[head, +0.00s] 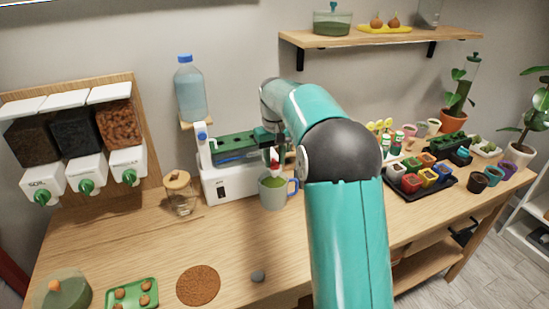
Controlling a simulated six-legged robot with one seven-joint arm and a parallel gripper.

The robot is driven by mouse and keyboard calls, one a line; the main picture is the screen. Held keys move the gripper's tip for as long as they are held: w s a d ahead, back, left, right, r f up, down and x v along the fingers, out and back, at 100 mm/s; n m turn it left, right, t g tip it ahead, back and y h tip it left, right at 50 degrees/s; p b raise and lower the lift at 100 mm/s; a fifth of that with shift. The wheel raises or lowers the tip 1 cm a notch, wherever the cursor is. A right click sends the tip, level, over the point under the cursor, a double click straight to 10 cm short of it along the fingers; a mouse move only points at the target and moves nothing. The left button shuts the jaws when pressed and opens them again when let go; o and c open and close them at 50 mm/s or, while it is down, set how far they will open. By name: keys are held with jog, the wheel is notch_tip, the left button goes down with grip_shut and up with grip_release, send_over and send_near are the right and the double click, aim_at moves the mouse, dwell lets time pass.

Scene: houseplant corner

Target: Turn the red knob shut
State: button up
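A small red part (275,156), which looks like the red knob, shows at the right front of a white machine (213,184), just above a mug. Only a little of it is visible, so I cannot tell how far it is turned. My teal arm reaches over the table from the front and bends down behind its dark elbow joint. My gripper (271,143) is at the machine's right end, close to the red part. I cannot tell whether it touches it. Its fingers are too small and too covered to show whether they are open.
A water bottle (190,90) stands behind the machine. A lidded glass jar (180,196) is to its left. A black tray (421,188) of coloured pots is at right.

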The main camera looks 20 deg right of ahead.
aim_at(275, 160)
jog(key=o, duration=0.4)
jog(key=shift+r, duration=0.1)
notch_tip(275, 160, up, 14)
dwell(0.3)
dwell(0.3)
